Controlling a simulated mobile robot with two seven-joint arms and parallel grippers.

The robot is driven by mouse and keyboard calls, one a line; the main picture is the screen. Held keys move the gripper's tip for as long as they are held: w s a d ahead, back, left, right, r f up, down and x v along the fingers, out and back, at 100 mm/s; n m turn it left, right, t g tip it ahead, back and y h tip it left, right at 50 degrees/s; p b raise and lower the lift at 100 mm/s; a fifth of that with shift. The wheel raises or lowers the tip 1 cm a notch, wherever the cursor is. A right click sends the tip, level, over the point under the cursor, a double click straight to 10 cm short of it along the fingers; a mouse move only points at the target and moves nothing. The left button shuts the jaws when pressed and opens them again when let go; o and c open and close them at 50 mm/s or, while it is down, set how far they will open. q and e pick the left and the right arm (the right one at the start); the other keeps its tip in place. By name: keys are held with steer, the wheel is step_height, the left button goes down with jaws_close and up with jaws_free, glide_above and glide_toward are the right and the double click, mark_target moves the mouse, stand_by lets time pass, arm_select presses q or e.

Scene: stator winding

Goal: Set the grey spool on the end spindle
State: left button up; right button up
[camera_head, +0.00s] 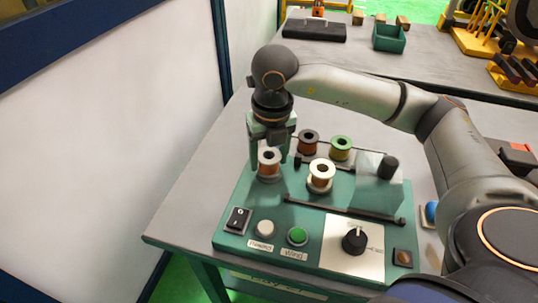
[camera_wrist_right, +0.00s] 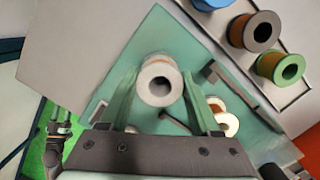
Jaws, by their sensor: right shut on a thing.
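My right gripper (camera_head: 269,157) reaches down over the left part of the green winding machine (camera_head: 232,216). Its green fingers are shut on the grey spool (camera_head: 269,156), which has a copper-coloured winding and stands upright. In the right wrist view the grey spool (camera_wrist_right: 160,66) sits between the two fingers (camera_wrist_right: 160,100), with its dark bore facing the camera. The end spindle is not clearly visible; I cannot tell whether the spool is around it. My left gripper seems to show small at the left of the wrist view (camera_wrist_right: 57,122), its opening unclear.
A white spool (camera_head: 321,168) stands on the machine just right of the grey one. A brown spool (camera_head: 308,137) and a green spool (camera_head: 341,143) stand behind. A clear panel (camera_head: 376,185) is at the right; buttons and a dial (camera_head: 354,240) are in front.

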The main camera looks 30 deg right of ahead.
steer(key=shift+f, duration=0.15)
stand_by(0.4)
steer(key=o, duration=1.5)
steer(key=shift+c, duration=0.2)
steer(key=shift+r+p, duration=2.25)
steer(key=shift+r, duration=1.3)
